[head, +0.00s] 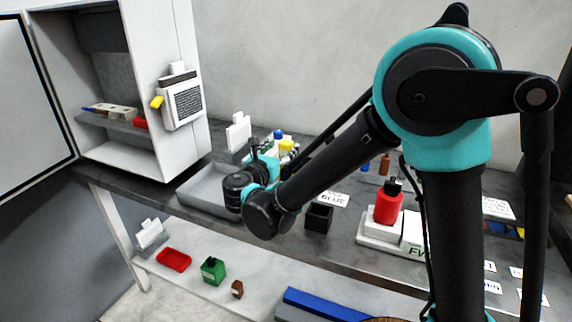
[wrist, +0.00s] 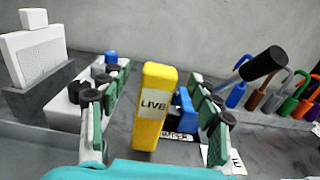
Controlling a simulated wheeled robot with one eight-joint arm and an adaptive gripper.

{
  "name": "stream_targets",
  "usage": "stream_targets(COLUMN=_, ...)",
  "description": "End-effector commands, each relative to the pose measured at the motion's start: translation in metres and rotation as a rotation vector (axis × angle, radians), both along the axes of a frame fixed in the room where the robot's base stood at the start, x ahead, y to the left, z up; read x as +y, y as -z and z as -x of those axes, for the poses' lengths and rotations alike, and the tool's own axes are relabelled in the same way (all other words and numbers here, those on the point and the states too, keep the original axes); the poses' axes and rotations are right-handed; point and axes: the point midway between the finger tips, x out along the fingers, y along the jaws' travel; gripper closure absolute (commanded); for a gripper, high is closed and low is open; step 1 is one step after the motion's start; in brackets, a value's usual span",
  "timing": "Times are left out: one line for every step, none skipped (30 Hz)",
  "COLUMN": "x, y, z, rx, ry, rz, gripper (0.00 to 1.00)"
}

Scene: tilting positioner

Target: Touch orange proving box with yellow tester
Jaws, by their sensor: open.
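A yellow upright block labelled LIVE (wrist: 152,110), which looks like the yellow tester, stands between the fingers of my gripper (wrist: 158,112) in the wrist view. The fingers are spread on either side, with visible gaps to the block. In the head view a yellow top (head: 287,146) shows just beyond my gripper (head: 268,160), partly hidden by the arm. I cannot make out an orange proving box in either view.
A white device in a grey holder (wrist: 38,65) stands left in the wrist view.

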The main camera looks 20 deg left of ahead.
Motion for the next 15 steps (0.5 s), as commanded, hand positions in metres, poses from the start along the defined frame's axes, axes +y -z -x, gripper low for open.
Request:
stream_targets(x=-0.001, y=0.000, z=-0.008, rx=0.000, ry=0.002, rz=0.000, gripper=0.38)
stream_targets(x=-0.001, y=0.000, z=-0.011, rx=0.000, ry=0.003, rz=0.000, gripper=0.38)
stream_targets(x=-0.002, y=0.000, z=-0.014, rx=0.000, ry=0.002, rz=0.000, gripper=0.38)
stream_targets(x=-0.001, y=0.000, z=-0.016, rx=0.000, ry=0.001, rz=0.000, gripper=0.38)
stream_targets(x=-0.001, y=0.000, z=-0.017, rx=0.000, ry=0.000, rz=0.000, gripper=0.38)
stream_targets(x=-0.001, y=0.000, z=-0.019, rx=0.000, ry=0.000, rz=0.000, gripper=0.38)
stream_targets(x=-0.001, y=0.000, z=-0.020, rx=0.000, ry=0.000, rz=0.000, gripper=0.38)
stream_targets(x=-0.002, y=0.000, z=-0.021, rx=0.000, ry=0.000, rz=0.000, gripper=0.38)
stream_targets(x=-0.002, y=0.000, z=-0.023, rx=0.000, ry=0.000, rz=0.000, gripper=0.38)
stream_targets(x=-0.002, y=0.001, z=-0.025, rx=0.000, ry=0.001, rz=0.000, gripper=0.38)
stream_targets(x=-0.003, y=0.001, z=-0.027, rx=0.000, ry=0.002, rz=0.000, gripper=0.38)
stream_targets(x=-0.003, y=0.002, z=-0.031, rx=0.000, ry=0.002, rz=0.000, gripper=0.38)
stream_targets(x=-0.003, y=0.003, z=-0.035, rx=0.000, ry=0.002, rz=0.000, gripper=0.38)
stream_targets(x=-0.004, y=0.003, z=-0.039, rx=0.000, ry=0.002, rz=0.000, gripper=0.38)
stream_targets(x=-0.004, y=0.004, z=-0.045, rx=0.000, ry=0.003, rz=0.000, gripper=0.38)
